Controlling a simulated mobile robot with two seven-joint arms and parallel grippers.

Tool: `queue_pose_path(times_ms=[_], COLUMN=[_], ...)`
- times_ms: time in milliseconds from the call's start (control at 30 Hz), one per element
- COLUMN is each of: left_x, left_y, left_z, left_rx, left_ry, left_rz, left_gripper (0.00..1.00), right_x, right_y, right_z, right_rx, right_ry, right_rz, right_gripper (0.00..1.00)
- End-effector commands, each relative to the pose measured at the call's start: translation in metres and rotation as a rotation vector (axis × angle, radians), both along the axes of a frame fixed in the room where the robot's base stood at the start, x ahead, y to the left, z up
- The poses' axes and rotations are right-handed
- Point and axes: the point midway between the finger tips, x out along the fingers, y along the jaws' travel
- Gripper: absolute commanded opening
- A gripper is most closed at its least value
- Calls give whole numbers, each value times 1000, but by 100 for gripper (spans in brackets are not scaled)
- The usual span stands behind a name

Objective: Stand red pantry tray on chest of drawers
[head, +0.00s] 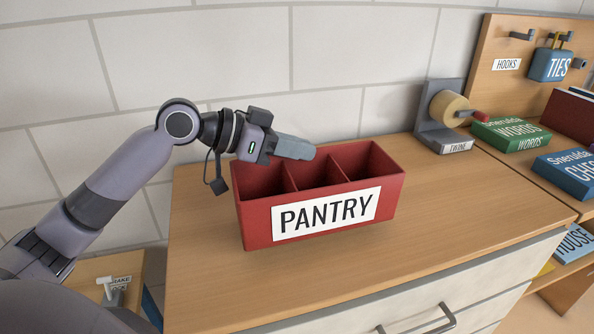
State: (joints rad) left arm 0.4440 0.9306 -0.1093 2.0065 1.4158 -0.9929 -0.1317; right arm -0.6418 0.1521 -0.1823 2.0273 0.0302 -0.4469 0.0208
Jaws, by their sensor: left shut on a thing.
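The red pantry tray (255,222) is an open box with three compartments and a white PANTRY label on its front. It is upright, over the wooden top of the chest of drawers (210,290). I cannot tell for sure whether its base touches the top or hangs slightly above it. My left gripper (300,149) reaches in from the left and is shut on the tray at its upper far side. The fingers hide part of that rim, and the exact grip spot is unclear. My right gripper is out of view.
A twine dispenser (436,130) stands at the back right of the chest top. A block wall stands behind. The chest top is clear left and front of the tray.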

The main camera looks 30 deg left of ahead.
Motion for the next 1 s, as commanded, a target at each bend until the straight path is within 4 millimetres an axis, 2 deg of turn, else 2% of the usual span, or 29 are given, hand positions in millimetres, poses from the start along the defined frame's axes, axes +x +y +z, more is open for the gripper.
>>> queue_pose_path(times_ms=[133,333,533,600,633,1000], left_x=[0,0,0,0,0,-2], left_y=[0,0,0,0,0,2], left_z=[-10,-38,-39,-40,-40,-39], left_rx=[-3,-3,-1,0,1,1], left_ry=[1,2,-2,1,1,1], left_rz=[1,2,1,1,1,2], left_gripper=[0,0,0,26,35,35], right_x=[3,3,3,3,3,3], right_y=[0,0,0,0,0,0], right_z=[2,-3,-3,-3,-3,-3], right_rx=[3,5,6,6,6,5], right_ry=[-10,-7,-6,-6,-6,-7], right_rz=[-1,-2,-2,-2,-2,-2], right_gripper=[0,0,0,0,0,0])
